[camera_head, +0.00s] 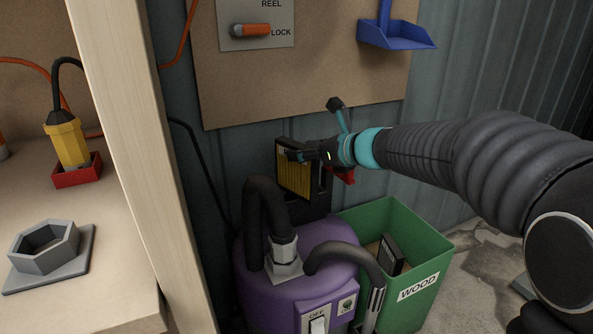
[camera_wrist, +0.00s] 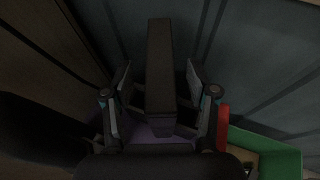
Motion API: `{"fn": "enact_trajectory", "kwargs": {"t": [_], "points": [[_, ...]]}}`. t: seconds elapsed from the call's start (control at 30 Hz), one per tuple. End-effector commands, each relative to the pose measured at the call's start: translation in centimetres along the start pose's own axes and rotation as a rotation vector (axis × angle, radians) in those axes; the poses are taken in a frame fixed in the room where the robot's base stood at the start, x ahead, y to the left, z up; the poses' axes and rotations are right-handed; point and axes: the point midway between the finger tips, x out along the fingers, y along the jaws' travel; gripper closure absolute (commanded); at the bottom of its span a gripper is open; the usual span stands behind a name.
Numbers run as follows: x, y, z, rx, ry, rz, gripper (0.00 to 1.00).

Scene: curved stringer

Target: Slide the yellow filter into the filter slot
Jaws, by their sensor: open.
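The yellow filter (camera_head: 293,176), with yellow pleats in a black frame, stands upright behind the purple vacuum machine. Its lower part meets a dark housing (camera_head: 318,203), probably the filter slot; how deep it sits in there I cannot tell. My gripper (camera_head: 291,155) is at the filter's upper part, coming from the right. In the wrist view the filter's black edge (camera_wrist: 160,65) lies between the two fingers of my gripper (camera_wrist: 159,88). The fingers are open, with a visible gap on each side of the edge.
The purple machine (camera_head: 297,246) with black hoses stands in front of the filter. A green WOOD bin (camera_head: 425,262) at its right holds a dark framed piece (camera_head: 391,254). A wooden post (camera_head: 127,130) and bench (camera_head: 90,275) are left.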

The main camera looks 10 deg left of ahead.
Motion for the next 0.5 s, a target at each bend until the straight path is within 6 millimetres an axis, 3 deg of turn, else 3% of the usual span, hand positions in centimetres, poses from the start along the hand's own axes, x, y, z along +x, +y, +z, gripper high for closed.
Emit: {"fn": "enact_trajectory", "kwargs": {"t": [0.2,0.43,0.5], "points": [[2.8,0.0,0.1,-0.001,0.0,0.001,0.42],[2.9,0.0,0.1,0.0,0.0,-0.001,0.42],[2.9,0.0,0.1,0.0,0.0,-0.001,0.59]]}}
